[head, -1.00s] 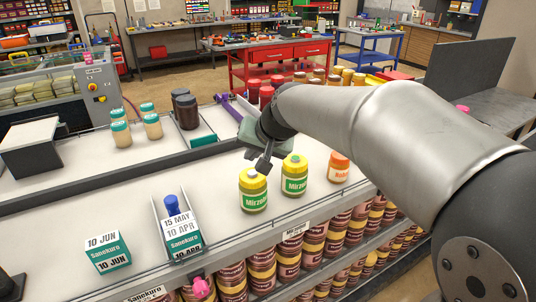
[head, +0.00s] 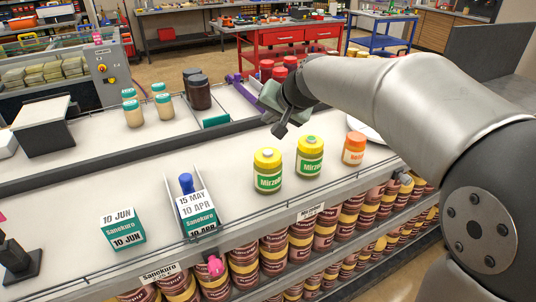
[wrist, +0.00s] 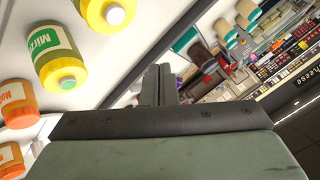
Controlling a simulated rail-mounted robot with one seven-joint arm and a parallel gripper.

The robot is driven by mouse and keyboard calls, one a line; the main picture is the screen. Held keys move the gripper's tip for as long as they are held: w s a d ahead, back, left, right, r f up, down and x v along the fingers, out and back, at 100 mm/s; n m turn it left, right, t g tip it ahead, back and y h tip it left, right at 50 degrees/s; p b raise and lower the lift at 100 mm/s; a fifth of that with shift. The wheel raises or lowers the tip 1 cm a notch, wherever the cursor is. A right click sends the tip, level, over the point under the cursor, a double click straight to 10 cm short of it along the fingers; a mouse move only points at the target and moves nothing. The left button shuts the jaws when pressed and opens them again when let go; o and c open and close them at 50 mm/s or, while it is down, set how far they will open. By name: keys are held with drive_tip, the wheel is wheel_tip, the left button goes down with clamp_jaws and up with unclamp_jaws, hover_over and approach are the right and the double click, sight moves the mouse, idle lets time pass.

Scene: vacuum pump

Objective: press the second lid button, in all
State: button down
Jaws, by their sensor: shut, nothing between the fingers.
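Two yellow-lidded jars with green-and-white labels stand upright on the white counter in the head view, a left jar (head: 268,173) and a right jar (head: 310,158). My gripper (head: 279,131) is shut and empty, above and behind the two jars in the head view, apart from both. Its fingers also show in the wrist view (wrist: 158,88).
An orange-lidded jar (head: 354,148) stands right of the yellow jars, near a white plate (head: 366,128). A date-card holder (head: 196,207) and a teal box (head: 122,230) are on the left. Teal-lidded jars (head: 133,110) and dark jars (head: 199,90) stand behind.

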sight(270, 154)
wheel_tip(270, 154, down, 7)
drive_tip(key=b, duration=0.5)
drive_tip(key=shift+f, duration=0.1)
idle(1.7)
drive_tip(key=shift+f+b, duration=0.4)
drive_tip(key=shift+b, duration=0.1)
drive_tip(key=shift+f+b, duration=0.45)
drive_tip(key=shift+b, duration=0.05)
idle(0.5)
drive_tip(key=shift+r+p, duration=0.65)
drive_tip(key=shift+r, duration=0.25)
drive_tip(key=shift+r, duration=0.1)
wheel_tip(270, 154, up, 5)
drive_tip(key=p, duration=0.3)
drive_tip(key=shift+p, duration=0.35)
